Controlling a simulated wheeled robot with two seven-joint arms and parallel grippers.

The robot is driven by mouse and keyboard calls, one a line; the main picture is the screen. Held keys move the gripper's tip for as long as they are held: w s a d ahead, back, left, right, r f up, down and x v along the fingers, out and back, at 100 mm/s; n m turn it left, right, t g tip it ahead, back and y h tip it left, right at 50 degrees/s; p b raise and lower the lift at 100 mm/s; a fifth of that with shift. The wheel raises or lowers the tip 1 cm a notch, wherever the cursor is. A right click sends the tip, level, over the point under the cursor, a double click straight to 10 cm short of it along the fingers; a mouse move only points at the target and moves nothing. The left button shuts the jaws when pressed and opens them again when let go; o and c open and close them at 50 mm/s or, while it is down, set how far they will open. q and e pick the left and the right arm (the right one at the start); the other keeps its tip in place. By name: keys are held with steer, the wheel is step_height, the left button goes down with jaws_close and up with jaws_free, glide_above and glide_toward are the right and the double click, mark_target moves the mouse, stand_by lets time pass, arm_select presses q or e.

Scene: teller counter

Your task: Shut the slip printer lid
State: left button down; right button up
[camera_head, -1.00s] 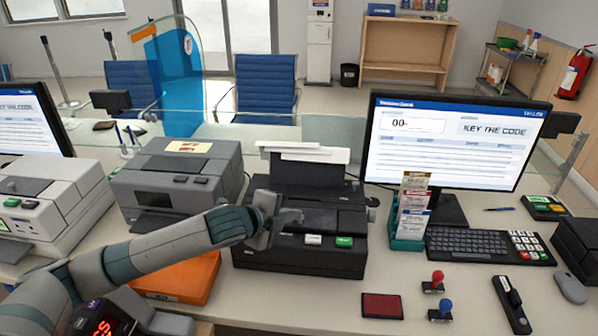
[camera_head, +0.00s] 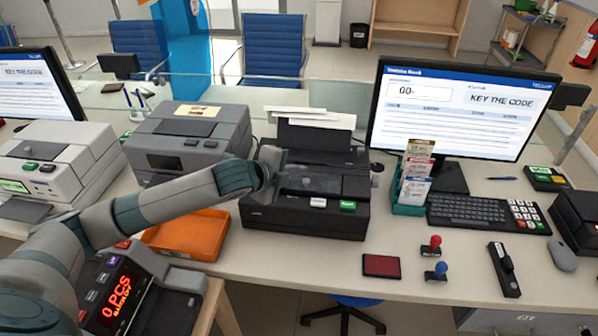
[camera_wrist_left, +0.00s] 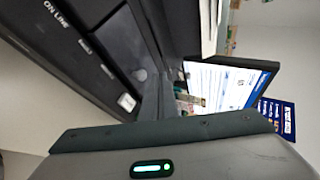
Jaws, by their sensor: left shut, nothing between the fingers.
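The slip printer (camera_head: 262,213) is the black machine in the middle of the counter. A dark panel, which looks like its lid (camera_head: 313,138), stands raised at its back, with white paper along the top. My left gripper (camera_head: 284,172) is shut and empty, over the left part of the printer, in front of the raised panel. I cannot tell whether it touches the printer. In the left wrist view, the printer's dark face (camera_wrist_left: 75,45) with "ON LINE" lettering shows close by, and the fingertips are not clearly visible. My right gripper is not in view.
A grey printer (camera_head: 190,140) and an orange tray (camera_head: 188,237) lie left of the black printer. A card holder (camera_head: 410,195), monitor (camera_head: 460,125) and keyboard (camera_head: 470,212) stand to its right. A red pad (camera_head: 381,265) and stamps (camera_head: 436,270) lie in front.

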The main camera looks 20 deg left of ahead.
arm_select(q)
steer(key=f+b+v, duration=0.1)
steer(key=b+v, duration=0.2)
steer(key=v, duration=0.7)
steer(key=shift+s, duration=0.35)
